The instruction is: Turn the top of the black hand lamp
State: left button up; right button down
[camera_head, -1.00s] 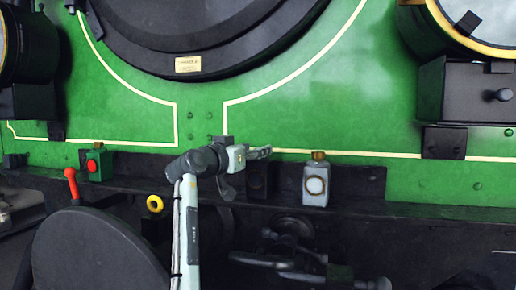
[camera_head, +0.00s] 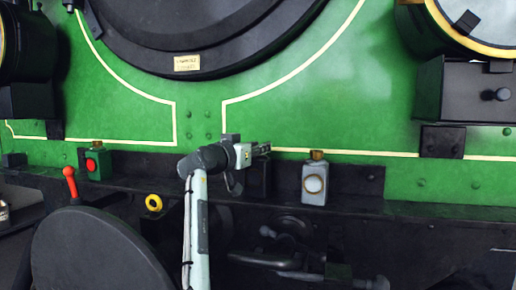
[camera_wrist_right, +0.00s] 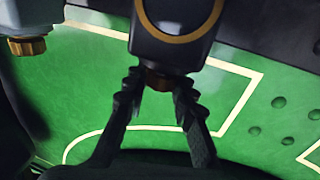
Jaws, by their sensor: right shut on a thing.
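The black hand lamp (camera_head: 260,181) stands upright on the dark ledge, left of a grey lamp, and looks very dark in the head view. In the right wrist view the black lamp (camera_wrist_right: 172,48) shows its ringed front at the top of the picture. Its brownish top (camera_wrist_right: 158,80) sits between the fingertips. My right gripper (camera_head: 262,150) is over the lamp, with its fingers (camera_wrist_right: 158,90) shut on that top, one on each side. My left gripper is in neither view.
The grey lamp (camera_head: 315,184) with a brass top stands close to the right. A green lamp (camera_head: 97,163) with a red lens stands farther left on the ledge. The green wall (camera_head: 310,125) rises behind. A red-knobbed lever (camera_head: 71,183) is at lower left.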

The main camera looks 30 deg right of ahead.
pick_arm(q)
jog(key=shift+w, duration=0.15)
pick_arm(e)
jog(key=shift+m+g+h+b, duration=0.3)
jog(key=shift+m+g+h, duration=0.3)
jog(key=shift+g, duration=0.4)
jog(key=shift+m+g, duration=0.5)
jog(key=shift+g, duration=0.1)
jog(key=shift+r+m+g, duration=0.1)
jog(key=shift+m+g, duration=0.2)
jog(key=shift+g, duration=0.2)
jog(key=m+g+p, duration=0.2)
jog(key=m+g, duration=0.1)
jog(key=g, duration=0.2)
jog(key=shift+h, duration=0.4)
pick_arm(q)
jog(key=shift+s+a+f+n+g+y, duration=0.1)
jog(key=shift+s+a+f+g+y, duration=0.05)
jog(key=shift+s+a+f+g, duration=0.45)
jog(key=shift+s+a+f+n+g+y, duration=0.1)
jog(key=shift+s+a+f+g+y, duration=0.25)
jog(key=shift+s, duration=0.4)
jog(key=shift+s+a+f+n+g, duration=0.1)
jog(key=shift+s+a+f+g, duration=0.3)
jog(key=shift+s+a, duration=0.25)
pick_arm(e)
jog(key=shift+m+g, duration=0.6)
jog(key=shift+g, duration=0.2)
jog(key=c, duration=1.2)
grip_release()
